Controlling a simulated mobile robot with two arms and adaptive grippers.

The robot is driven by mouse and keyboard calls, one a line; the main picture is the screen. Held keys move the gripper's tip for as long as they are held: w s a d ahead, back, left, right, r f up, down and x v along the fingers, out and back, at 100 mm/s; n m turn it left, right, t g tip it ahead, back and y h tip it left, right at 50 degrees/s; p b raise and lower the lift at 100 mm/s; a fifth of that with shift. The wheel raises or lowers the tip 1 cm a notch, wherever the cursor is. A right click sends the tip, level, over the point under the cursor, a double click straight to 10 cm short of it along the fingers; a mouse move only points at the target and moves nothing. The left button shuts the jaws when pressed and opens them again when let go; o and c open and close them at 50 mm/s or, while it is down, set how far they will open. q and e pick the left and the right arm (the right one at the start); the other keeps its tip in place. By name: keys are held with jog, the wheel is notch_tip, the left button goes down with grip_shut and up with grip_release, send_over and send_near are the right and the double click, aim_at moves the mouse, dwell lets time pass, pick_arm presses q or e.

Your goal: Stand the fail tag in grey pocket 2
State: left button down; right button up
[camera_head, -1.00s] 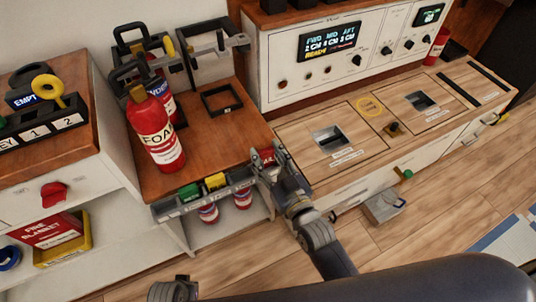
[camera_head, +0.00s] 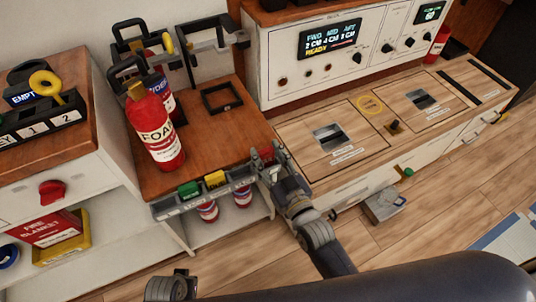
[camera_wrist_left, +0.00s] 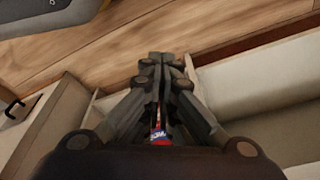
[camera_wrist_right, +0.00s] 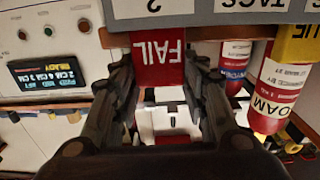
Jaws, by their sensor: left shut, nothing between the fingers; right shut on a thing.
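The red fail tag (camera_wrist_right: 157,65) shows upside down in the right wrist view, between the fingers of my right gripper (camera_wrist_right: 158,85), which is shut on it. In the head view my right gripper (camera_head: 265,162) is at the right end of the grey holder (camera_head: 180,209) on the counter's front edge. In the right wrist view the plate marked 2 (camera_wrist_right: 153,8) borders the tag's lower end. I cannot tell whether that end is inside the pocket. My left gripper (camera_wrist_left: 160,62) is shut and empty in the left wrist view.
A green tag (camera_head: 189,188) and a yellow tag (camera_head: 215,179) stand in the grey holder. A foam extinguisher (camera_head: 154,130) stands on the counter behind. Open floor lies at the right.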

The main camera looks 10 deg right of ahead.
pick_arm(q)
jog(key=shift+r, duration=0.7)
pick_arm(e)
jog(key=shift+f, duration=0.55)
jog(key=shift+f+b, duration=0.35)
jog(key=shift+b, duration=0.05)
jog(key=o, duration=1)
jog(key=shift+c, duration=0.2)
jog(key=shift+s, duration=0.1)
pick_arm(q)
jog(key=shift+w+r, duration=0.45)
jog(key=shift+r, duration=0.25)
pick_arm(e)
jog(key=v, duration=1.1)
jog(key=shift+s+d, duration=0.2)
jog(key=shift+s, duration=0.15)
